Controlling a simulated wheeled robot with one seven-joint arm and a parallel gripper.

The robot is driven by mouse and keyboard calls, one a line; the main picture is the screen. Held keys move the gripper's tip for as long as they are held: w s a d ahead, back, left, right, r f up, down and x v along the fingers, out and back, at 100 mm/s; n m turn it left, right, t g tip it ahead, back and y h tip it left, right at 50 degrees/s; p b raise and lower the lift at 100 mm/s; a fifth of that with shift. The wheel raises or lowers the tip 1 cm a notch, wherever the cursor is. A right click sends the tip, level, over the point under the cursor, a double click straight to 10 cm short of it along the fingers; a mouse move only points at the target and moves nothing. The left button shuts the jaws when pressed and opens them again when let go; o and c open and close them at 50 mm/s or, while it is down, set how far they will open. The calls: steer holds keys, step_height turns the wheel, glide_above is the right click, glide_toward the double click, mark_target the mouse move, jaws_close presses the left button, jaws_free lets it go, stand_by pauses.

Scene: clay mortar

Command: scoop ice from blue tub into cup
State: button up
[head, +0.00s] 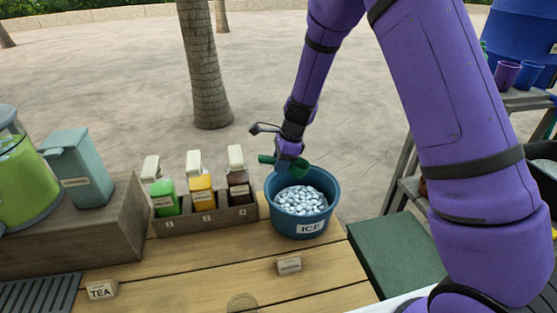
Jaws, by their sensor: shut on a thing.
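A blue tub (303,230) with an "ICE" label stands at the right end of the wooden counter. It is filled with pale ice (301,201). My gripper (288,156) is shut on a dark green scoop (297,167), held at the tub's back left rim, above the ice. Whether the scoop holds any ice cannot be seen. A purple cup (507,73) and a blue cup (529,74) stand on a shelf at the upper right. Which cup the task means cannot be told.
A wooden box (208,217) with three bottles stands left of the tub. A small sign (289,265) stands in front of the tub, and a "TEA" sign (102,290) at the front left. A teal pitcher (78,170) stands at the left. The counter (200,262) between is mostly clear.

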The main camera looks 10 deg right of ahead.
mark_target(301, 164)
steer(key=shift+d+f+y, duration=0.7)
steer(key=shift+f+y, duration=1.6)
steer(key=shift+f, duration=4.75)
steer(key=shift+d, duration=2.85)
steer(key=shift+s+r, duration=0.15)
steer(key=shift+r, duration=2.45)
steer(key=shift+s+r, duration=0.1)
steer(key=shift+r, duration=2.45)
steer(key=shift+a+r, duration=0.25)
steer(key=shift+r, duration=0.05)
steer(key=shift+a+r+h, duration=0.4)
steer(key=shift+r+h, duration=0.1)
steer(key=shift+h, duration=0.3)
steer(key=shift+w+a+r+h, duration=0.1)
steer(key=shift+a+r+h, duration=0.4)
steer(key=shift+h, duration=0.35)
steer(key=shift+s+a+r+h, duration=0.1)
steer(key=shift+a+r+h, duration=0.2)
steer(key=shift+r+h, duration=0.45)
steer(key=shift+w+a+r+h, duration=0.1)
steer(key=shift+a+r+h, duration=0.35)
steer(key=shift+h, duration=0.45)
steer(key=shift+r+h, duration=0.25)
steer(key=shift+h, duration=0.05)
